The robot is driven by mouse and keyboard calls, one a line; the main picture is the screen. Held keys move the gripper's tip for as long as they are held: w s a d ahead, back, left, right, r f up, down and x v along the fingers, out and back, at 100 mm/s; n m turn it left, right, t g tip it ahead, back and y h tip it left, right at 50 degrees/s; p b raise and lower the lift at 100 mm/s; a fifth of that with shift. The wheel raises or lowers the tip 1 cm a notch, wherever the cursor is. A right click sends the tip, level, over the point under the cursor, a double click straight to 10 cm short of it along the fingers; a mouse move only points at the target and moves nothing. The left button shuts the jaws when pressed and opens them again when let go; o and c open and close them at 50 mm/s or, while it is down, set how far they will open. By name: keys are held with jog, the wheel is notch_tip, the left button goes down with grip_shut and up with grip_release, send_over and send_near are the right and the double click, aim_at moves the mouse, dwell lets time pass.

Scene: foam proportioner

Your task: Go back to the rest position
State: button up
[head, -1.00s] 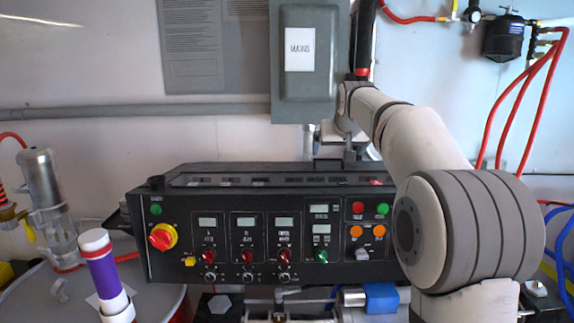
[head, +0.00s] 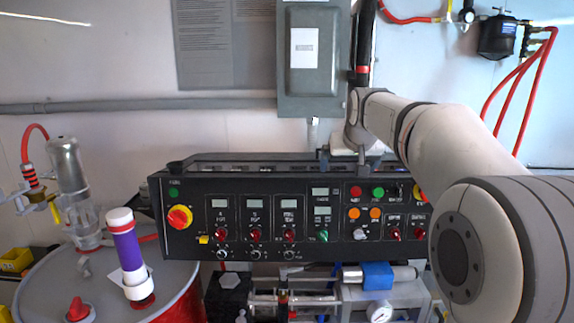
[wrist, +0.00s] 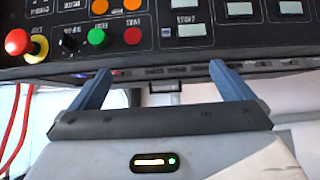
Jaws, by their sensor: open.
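My gripper (head: 344,162) is at the far end of my arm, over the top rear edge of the black control panel (head: 262,243); it looks small and partly hidden in the head view. In the wrist view my gripper (wrist: 160,72) shows two blue fingers spread wide apart with nothing between them. I cannot tell the exact gap between fingers and panel.
A grey drum (head: 45,280) at the left carries a purple-and-white cylinder (head: 130,255) and a metal pump (head: 72,180). A grey electrical box (head: 311,80) hangs on the wall close behind my gripper. Red hoses (head: 520,90) hang at the right. A blue valve part (head: 377,275) sits below the panel.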

jog(key=s+f+g, duration=0.1)
jog(key=s+f, duration=0.5)
jog(key=s, duration=0.6)
jog(key=s+f+g, duration=0.2)
jog(key=s+f, duration=0.5)
jog(key=s, duration=0.4)
jog(key=s+f+g, duration=0.1)
jog(key=s+f, duration=0.6)
jog(key=s, duration=0.5)
jog(key=shift+s+g, duration=0.3)
jog(key=shift+s, duration=0.05)
jog(key=shift+c, duration=0.2)
